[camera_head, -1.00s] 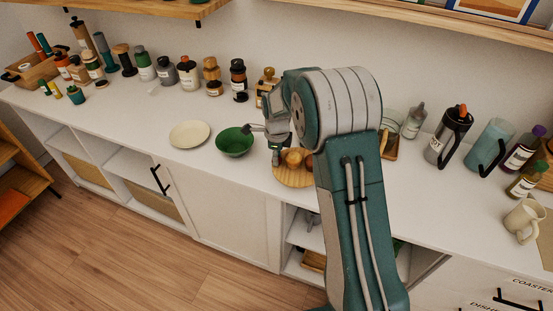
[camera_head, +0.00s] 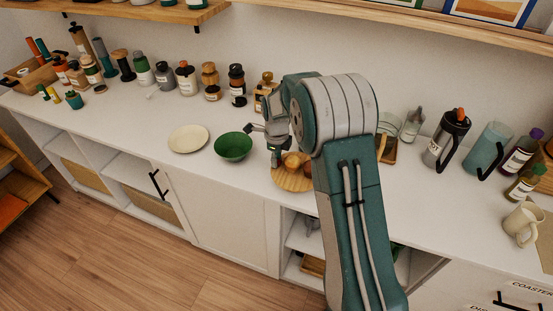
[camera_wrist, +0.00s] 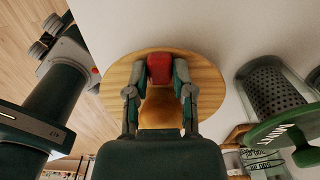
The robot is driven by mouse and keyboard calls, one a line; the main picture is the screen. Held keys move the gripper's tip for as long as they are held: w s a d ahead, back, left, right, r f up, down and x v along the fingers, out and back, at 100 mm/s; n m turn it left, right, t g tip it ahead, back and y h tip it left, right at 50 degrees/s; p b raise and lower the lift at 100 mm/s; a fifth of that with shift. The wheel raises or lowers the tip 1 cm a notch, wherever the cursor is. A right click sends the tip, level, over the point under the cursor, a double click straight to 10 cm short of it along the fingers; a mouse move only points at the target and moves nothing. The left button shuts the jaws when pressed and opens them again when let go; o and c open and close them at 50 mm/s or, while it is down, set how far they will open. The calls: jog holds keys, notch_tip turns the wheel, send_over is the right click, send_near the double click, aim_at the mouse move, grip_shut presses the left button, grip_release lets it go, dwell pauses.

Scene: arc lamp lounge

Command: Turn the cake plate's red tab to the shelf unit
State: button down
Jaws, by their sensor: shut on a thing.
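The cake plate is a round wooden board (camera_head: 290,185) on the white counter, partly hidden behind my arm in the head view. It also shows in the wrist view (camera_wrist: 208,75), with a brown item (camera_wrist: 160,108) on it. The red tab (camera_wrist: 160,66) stands near the plate's edge in the wrist view, between my two fingers. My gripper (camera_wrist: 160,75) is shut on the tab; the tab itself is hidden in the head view. A wooden shelf unit (camera_head: 25,178) stands on the floor at the left edge of the head view.
A green bowl (camera_head: 233,147) and a cream plate (camera_head: 188,139) lie just left of the cake plate. Jars and bottles line the wall behind. A black-handled jug (camera_head: 447,138), a blue pitcher (camera_head: 489,150) and a mug (camera_head: 523,223) stand to the right.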

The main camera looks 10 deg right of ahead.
jog(key=shift+f, duration=0.1)
jog(key=shift+c, duration=2.4)
grip_release()
jog(key=shift+a, duration=0.1)
notch_tip(320, 180, up, 12)
jog(key=shift+w, duration=0.15)
